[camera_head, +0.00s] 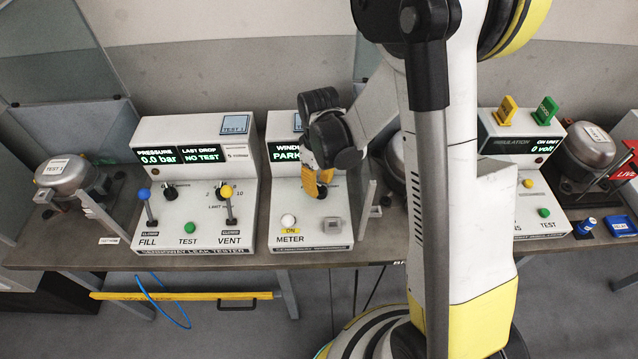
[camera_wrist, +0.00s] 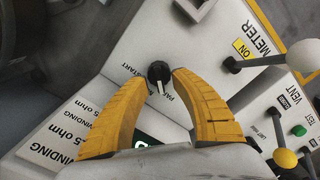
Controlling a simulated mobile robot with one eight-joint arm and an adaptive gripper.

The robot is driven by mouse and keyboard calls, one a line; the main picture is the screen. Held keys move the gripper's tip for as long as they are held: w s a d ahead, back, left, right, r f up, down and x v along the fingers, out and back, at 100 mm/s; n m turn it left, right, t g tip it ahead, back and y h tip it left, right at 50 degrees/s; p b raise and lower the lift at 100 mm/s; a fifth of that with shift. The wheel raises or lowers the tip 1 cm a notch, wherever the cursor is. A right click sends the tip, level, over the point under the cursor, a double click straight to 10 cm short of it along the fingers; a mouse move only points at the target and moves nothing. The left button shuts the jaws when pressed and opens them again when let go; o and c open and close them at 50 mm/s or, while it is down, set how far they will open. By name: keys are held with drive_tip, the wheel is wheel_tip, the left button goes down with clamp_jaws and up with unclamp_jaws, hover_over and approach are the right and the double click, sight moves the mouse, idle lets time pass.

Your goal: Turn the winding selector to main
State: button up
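The winding selector is a small black knob (camera_wrist: 158,73) with a white pointer, on the white sloped face of the winding meter box (camera_head: 296,243). In the wrist view its pointer is turned towards the PARK label, and a START label is beside it. In the head view my gripper hides much of the knob, and the box's green display (camera_head: 287,154) reads PARK. My gripper (camera_wrist: 160,76) is open, its yellow fingertips on either side of the knob with gaps visible. In the head view my gripper (camera_head: 319,191) points down at the box face.
A white-ball lever (camera_head: 288,220) marked METER and a grey square fitting (camera_head: 333,226) sit on the same box. The leak tester (camera_head: 192,215), with blue and yellow levers, stands left. An insulation tester (camera_head: 545,190) stands right, beyond my arm.

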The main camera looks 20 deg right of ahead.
clamp_jaws()
drive_tip(key=shift+m, duration=0.3)
drive_tip(key=m+b, duration=0.2)
drive_tip(key=m, duration=0.2)
drive_tip(key=shift+d+f+m, duration=0.1)
drive_tip(key=shift+d+m, duration=0.05)
drive_tip(key=shift+m, duration=0.15)
drive_tip(key=shift+d+m+b, duration=0.1)
drive_tip(key=shift+m+b, duration=0.4)
drive_tip(key=shift+m, duration=1.8)
unclamp_jaws()
